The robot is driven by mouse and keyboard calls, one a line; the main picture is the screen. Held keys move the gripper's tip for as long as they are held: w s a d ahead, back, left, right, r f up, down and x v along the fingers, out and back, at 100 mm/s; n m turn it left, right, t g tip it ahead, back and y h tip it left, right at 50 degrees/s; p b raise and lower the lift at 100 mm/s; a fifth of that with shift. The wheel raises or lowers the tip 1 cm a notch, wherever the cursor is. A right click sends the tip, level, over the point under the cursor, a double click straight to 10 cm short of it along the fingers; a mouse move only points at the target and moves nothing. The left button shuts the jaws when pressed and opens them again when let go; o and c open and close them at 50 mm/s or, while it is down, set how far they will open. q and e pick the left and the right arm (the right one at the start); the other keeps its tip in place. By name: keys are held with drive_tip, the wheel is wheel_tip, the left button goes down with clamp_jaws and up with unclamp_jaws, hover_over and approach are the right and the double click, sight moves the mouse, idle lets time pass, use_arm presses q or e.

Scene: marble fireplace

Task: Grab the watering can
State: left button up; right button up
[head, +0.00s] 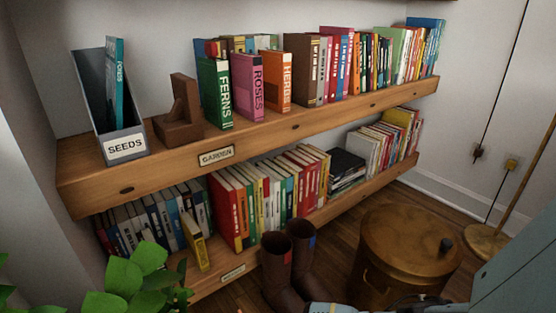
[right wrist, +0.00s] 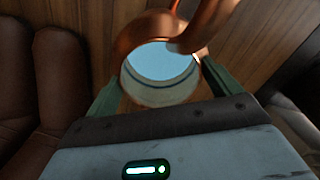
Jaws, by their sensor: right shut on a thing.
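The watering can (right wrist: 160,90) shows in the right wrist view as a round, pale-banded body with a light blue round top and a copper-coloured curved part (right wrist: 190,40) over it. My right gripper (right wrist: 160,82) has one green finger on each side of this body and is shut on it. The can's lower part is hidden behind the gripper's palm. In the head view my right arm comes in at the lower right; the can cannot be made out clearly at the bottom edge. My left gripper is not in view.
Brown boots (head: 288,268) stand left of the can, also in the right wrist view (right wrist: 50,85). Shelves with books (head: 330,113) line the wall. Green leaves (head: 130,280) fill the lower left.

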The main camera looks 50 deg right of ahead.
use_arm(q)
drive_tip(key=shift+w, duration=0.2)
use_arm(e)
drive_tip(key=shift+w+r, duration=0.1)
